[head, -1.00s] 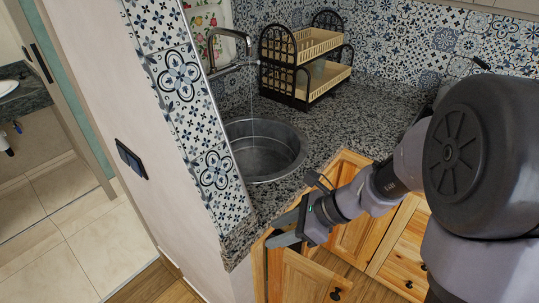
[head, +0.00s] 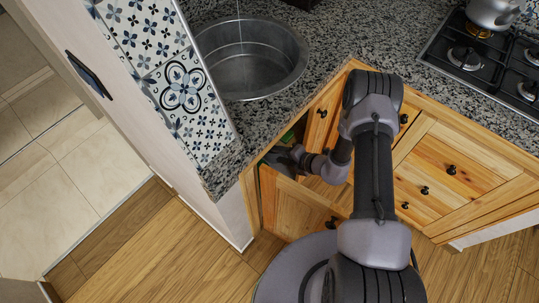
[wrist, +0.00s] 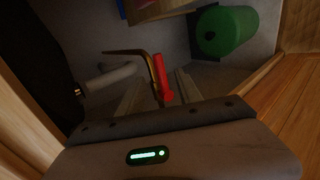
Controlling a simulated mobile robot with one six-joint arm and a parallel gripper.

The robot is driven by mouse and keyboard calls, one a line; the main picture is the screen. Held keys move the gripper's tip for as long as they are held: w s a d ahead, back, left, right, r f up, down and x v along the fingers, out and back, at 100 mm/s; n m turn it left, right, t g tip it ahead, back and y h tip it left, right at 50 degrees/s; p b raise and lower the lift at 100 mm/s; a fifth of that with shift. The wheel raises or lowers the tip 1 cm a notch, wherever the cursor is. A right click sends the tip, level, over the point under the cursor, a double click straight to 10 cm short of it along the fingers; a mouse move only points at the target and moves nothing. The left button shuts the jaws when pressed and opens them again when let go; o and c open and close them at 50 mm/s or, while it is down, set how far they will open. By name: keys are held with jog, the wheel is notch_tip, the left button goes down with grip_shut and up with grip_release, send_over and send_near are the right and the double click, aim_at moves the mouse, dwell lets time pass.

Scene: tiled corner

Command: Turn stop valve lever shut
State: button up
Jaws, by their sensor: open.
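The red valve lever (wrist: 163,80) shows in the wrist view, inside the dim cabinet under the sink. It sits beside a bent brass-coloured pipe (wrist: 150,62). My gripper (wrist: 158,88) is open, with its two pale fingers reaching toward the valve. The lever appears between the fingers in the picture; I cannot tell whether either finger touches it. In the head view my gripper (head: 280,157) is in the opening of the corner cabinet below the counter. The lever is hidden there.
A green roll (wrist: 225,30) lies beyond the lever at upper right. A pale pipe (wrist: 108,78) is left of it. The open wooden cabinet door (head: 300,212) stands below my wrist. The metal sink (head: 250,60) is above in the granite counter.

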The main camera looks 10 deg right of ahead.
jog(key=b+x, duration=0.1)
jog(key=x, duration=0.5)
jog(key=shift+b, duration=0.4)
grip_shut()
jog(key=shift+r, duration=0.1)
dwell(0.8)
